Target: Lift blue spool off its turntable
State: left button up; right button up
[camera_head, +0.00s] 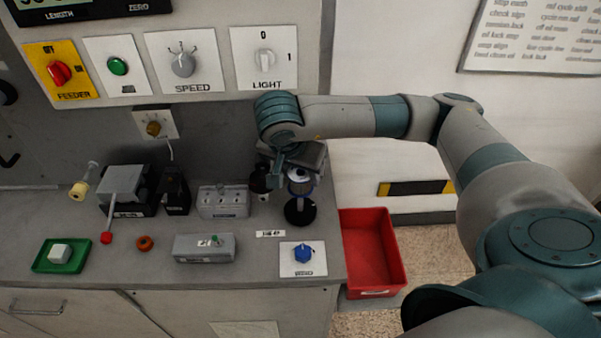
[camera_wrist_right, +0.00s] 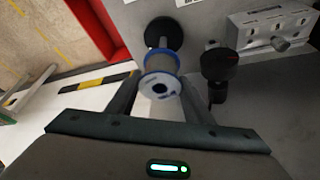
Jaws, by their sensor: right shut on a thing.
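The blue spool (camera_wrist_right: 160,88) is a pale reel with blue-edged flanges, held between the fingers of my right gripper (camera_wrist_right: 160,76) in the right wrist view. In the head view the spool (camera_head: 299,186) shows partly under my right gripper (camera_head: 298,168), which hides its upper part. Its turntable (camera_head: 300,212) is a black round disc on the bench below the spool. The turntable also shows beyond the spool in the wrist view (camera_wrist_right: 165,31). A spindle seems to show between spool and disc; I cannot tell whether the spool is still around it. My left gripper is not in view.
A small black device (camera_head: 260,182) stands close to the left of the spool, and a grey switch box (camera_head: 223,201) farther left. A red bin (camera_head: 399,246) hangs at the bench's right end. A blue knob on a white plate (camera_head: 288,268) sits in front.

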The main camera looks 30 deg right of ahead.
jog(key=shift+r, duration=0.15)
dwell(0.5)
jog(key=shift+r+p, duration=0.95)
jog(key=shift+r, duration=0.7)
